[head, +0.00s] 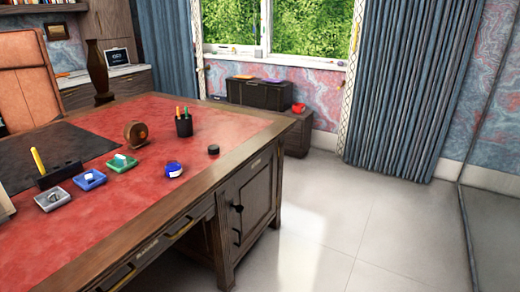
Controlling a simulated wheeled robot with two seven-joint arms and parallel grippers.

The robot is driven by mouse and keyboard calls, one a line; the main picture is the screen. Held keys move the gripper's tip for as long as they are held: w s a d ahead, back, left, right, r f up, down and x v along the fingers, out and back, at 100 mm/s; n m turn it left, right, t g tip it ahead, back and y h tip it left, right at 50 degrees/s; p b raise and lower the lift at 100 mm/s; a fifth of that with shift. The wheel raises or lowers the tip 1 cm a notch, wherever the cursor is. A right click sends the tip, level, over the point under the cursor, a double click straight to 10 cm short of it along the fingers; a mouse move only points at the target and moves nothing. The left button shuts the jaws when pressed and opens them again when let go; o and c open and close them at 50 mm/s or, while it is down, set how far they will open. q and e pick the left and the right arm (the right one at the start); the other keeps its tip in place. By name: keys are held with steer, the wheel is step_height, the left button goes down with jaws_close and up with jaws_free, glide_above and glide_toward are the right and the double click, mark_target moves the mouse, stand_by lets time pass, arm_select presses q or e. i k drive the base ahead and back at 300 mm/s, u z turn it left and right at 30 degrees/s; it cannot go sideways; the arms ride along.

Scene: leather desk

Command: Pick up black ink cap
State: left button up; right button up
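A small black ink cap (213,150) lies on the red leather desk top (225,124), near the desk's right edge. It stands apart from the other items. A blue ink bottle (174,170) with a pale label sits to its left and nearer to me. Neither of my grippers shows in the head view.
A black pen cup (184,127) with pens stands behind the cap. A round brown object (136,133), several small trays such as a blue one (90,180), and a black holder with a yellow pen (39,160) stand further left. Open floor (350,225) lies right of the desk.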

mark_target(212, 151)
steer(key=z, duration=1.1)
steer(key=i, duration=3.05)
steer(key=u, duration=3.9)
